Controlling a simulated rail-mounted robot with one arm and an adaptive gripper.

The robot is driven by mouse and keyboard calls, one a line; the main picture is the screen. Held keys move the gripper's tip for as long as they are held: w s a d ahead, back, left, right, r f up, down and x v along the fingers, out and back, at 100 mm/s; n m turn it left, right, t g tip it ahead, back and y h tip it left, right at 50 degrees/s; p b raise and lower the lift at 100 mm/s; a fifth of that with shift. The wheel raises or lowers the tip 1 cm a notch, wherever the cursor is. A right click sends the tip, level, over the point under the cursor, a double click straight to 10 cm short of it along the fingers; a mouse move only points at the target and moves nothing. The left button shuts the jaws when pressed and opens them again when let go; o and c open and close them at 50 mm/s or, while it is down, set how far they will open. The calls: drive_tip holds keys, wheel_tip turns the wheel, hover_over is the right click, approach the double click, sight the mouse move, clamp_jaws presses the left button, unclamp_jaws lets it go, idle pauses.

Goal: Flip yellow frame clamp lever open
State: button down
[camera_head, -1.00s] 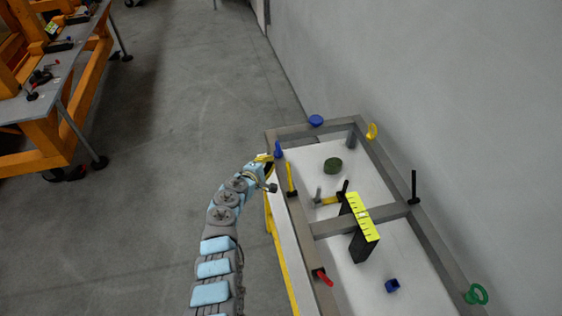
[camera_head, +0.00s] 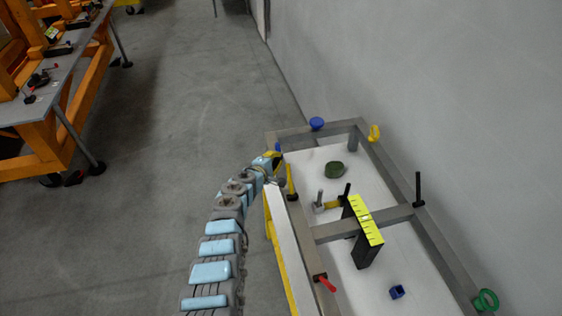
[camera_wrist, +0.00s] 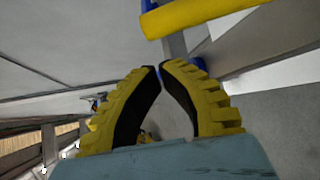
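A yellow lever (camera_head: 290,179) stands upright on a dark base on the left rail of the grey frame (camera_head: 328,228). My gripper (camera_head: 275,158) is at the frame's far left corner, just beyond and left of this lever. In the wrist view, my gripper (camera_wrist: 158,68) has two ribbed yellow fingers with black inner pads. Their tips are together or nearly so, with nothing clearly held between them. A yellow bar (camera_wrist: 205,15) crosses the top of the wrist view, beyond the fingertips and apart from them; I cannot tell for sure that it is the lever.
A blue part (camera_head: 278,147) shows beside my gripper. A red lever (camera_head: 325,284), black lever (camera_head: 418,189), green ring (camera_head: 486,300), yellow handle (camera_head: 374,132) and blue knob (camera_head: 317,123) are on the frame. A yellow-topped block (camera_head: 365,220) stands inside. Open floor lies left.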

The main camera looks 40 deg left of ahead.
sight(290, 181)
drive_tip(key=shift+s+d+r+p, duration=0.25)
drive_tip(key=shift+d+r+p, duration=0.15)
drive_tip(key=shift+d+p, duration=0.5)
drive_tip(key=shift+s+d+r+p, duration=0.3)
drive_tip(key=shift+d+p, duration=0.25)
drive_tip(key=shift+p, duration=0.55)
